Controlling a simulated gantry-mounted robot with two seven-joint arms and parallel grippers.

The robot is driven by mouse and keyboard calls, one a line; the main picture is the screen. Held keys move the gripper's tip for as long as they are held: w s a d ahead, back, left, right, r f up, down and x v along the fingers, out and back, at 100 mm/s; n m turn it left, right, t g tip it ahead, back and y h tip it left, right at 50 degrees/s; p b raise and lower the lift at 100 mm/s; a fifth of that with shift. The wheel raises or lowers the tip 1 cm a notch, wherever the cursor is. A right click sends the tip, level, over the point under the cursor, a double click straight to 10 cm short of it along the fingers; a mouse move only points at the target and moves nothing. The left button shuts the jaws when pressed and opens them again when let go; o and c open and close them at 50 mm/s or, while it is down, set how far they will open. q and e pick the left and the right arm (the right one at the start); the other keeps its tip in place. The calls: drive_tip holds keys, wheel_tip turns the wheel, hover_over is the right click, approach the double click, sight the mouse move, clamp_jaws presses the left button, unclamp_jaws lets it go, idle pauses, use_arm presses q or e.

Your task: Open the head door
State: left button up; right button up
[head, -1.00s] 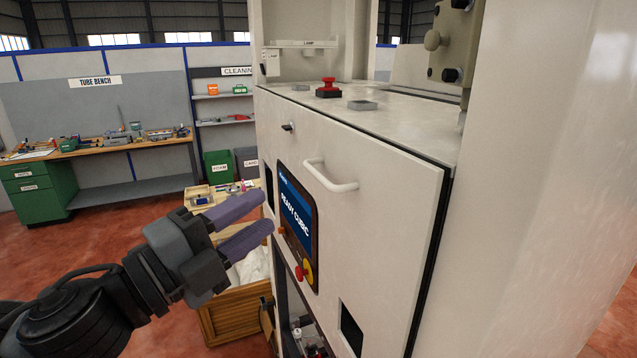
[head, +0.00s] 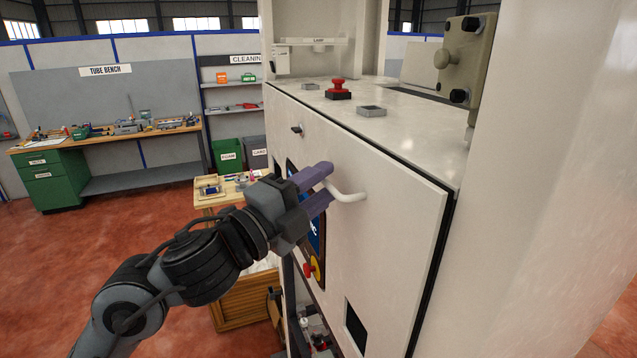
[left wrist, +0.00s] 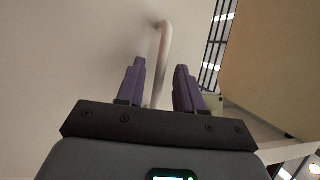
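The head door (head: 390,215) is the white front panel of the machine in the head view, and it looks closed. Its white bar handle (head: 348,196) is at the upper middle of the panel. My left gripper (head: 328,183) is at the handle, with its purple fingers apart. In the left wrist view, the handle (left wrist: 163,60) runs between the open fingers of the left gripper (left wrist: 160,85), with gaps visible beside it. The handle's near end is partly hidden by the fingers in the head view. My right gripper is not in view.
A red button (head: 338,88) sits on the machine's top. A wooden crate (head: 243,300) stands on the floor at the machine's left side. The tube bench (head: 120,140) is far behind. The floor at left is clear.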

use_arm(q)
clamp_jaws()
idle(1.4)
